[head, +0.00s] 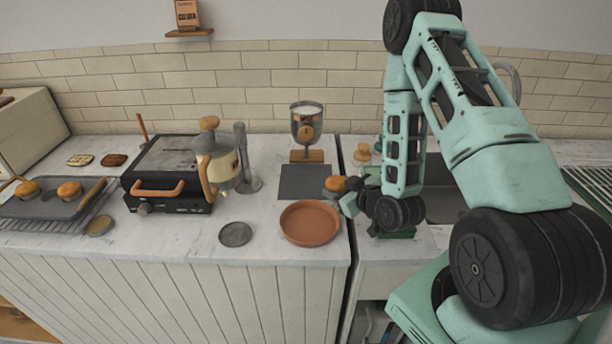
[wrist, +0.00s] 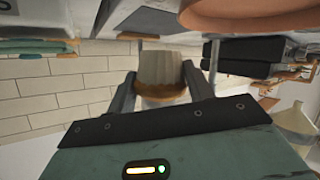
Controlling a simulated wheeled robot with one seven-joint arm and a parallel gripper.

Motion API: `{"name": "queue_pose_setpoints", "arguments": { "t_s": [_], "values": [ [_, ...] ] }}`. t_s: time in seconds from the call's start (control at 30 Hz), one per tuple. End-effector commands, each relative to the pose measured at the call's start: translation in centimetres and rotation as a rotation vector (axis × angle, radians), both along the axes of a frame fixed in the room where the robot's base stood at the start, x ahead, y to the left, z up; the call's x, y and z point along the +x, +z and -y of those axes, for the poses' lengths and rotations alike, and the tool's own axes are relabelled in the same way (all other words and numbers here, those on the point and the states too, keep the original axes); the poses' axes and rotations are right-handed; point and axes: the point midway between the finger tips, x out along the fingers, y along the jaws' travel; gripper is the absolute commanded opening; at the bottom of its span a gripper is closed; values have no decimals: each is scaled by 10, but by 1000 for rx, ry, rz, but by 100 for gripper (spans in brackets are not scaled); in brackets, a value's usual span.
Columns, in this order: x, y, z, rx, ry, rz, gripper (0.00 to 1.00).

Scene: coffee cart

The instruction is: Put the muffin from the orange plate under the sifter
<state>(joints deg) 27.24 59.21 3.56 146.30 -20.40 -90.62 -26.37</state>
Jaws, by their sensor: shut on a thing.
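A muffin (head: 335,184) with a golden-orange top is held between the fingers of my gripper (head: 344,192), above the counter to the right of the dark mat. In the wrist view the muffin's pale fluted wrapper (wrist: 158,68) shows between the two fingers of my gripper (wrist: 160,85). The orange plate (head: 310,224) is empty near the front edge of the counter, below and left of the muffin; its underside or rim also shows in the wrist view (wrist: 245,14). The sifter (head: 306,118) is a metal cup with white powder, on a wooden-based stand above the mat's back edge.
The dark mat (head: 304,182) in front of the sifter stand is clear. A cream pitcher (head: 215,160) and black grill (head: 165,175) stand left. A tray (head: 50,208) holds two similar muffins (head: 69,190) at far left. A grey disc (head: 236,234) lies left of the plate.

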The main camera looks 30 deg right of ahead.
Motion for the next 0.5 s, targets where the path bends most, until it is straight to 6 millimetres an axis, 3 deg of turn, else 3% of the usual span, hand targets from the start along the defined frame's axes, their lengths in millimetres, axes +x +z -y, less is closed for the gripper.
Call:
{"name": "queue_pose_setpoints", "arguments": {
  "t_s": [0.03, 0.33, 0.5],
  "values": [
    [6, -7, 1, -4, 2, 6, 26],
    [25, -5, 1, -3, 2, 4, 26],
    [54, 4, 1, 1, 2, 1, 26]
  ]
}}
